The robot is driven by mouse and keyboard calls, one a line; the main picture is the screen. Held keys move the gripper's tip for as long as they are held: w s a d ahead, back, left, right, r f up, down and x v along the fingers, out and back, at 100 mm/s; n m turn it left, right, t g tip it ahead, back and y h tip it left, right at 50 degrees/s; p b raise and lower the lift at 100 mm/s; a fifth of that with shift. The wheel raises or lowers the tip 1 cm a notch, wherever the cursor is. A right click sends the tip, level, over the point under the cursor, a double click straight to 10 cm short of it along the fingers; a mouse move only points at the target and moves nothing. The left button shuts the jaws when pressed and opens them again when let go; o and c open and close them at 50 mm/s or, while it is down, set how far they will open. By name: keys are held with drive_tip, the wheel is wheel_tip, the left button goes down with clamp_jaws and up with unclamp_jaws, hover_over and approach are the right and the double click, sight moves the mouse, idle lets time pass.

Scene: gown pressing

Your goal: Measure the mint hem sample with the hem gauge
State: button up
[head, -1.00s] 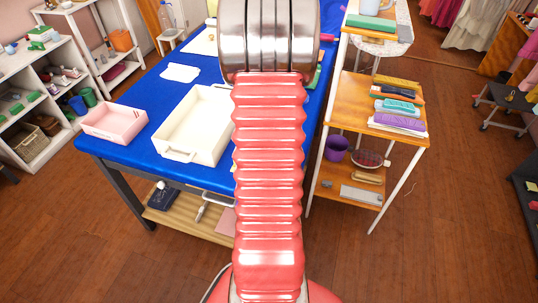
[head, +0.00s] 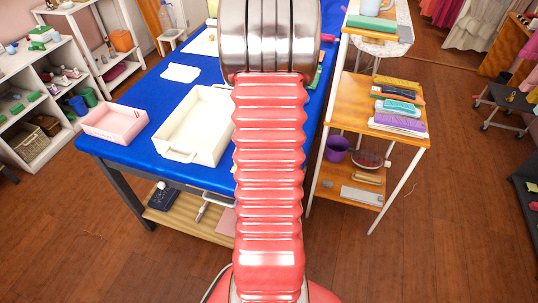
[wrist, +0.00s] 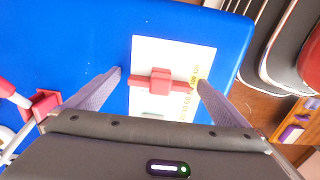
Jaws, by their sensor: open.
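In the wrist view my gripper (wrist: 159,77) is open, with its two grey fingers apart. A red block with a crossbar (wrist: 160,82), which looks like the hem gauge's grip, lies between the fingertips; I see no clear contact. It is over a white sheet (wrist: 172,52) on the blue table (wrist: 60,40). My arm hides this area in the head view.
In the head view a cream tray (head: 222,100) and a pink tray (head: 113,115) stand on the table's near part. A shelf trolley (head: 350,116) stands close on the right. Another red object (wrist: 45,103) lies left of my gripper in the wrist view.

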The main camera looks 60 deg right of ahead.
wheel_tip(320, 180, up, 14)
drive_tip(key=shift+f, duration=0.2)
idle(0.4)
idle(0.6)
drive_tip(key=w+a+r+t, duration=0.2)
drive_tip(key=a+r, duration=0.1)
drive_tip(key=a, duration=1.1)
drive_tip(key=w+a+r+m+t, duration=0.1)
drive_tip(key=a+r, duration=0.3)
drive_tip(key=a, duration=1.1)
drive_tip(key=w+a+r+t, duration=0.2)
drive_tip(key=w+a+r, duration=0.1)
drive_tip(key=a, duration=1.1)
drive_tip(key=shift+a+r+m+t, duration=0.2)
drive_tip(key=shift+m+t, duration=0.1)
drive_tip(key=shift+m, duration=0.1)
drive_tip(key=shift+c, duration=0.4)
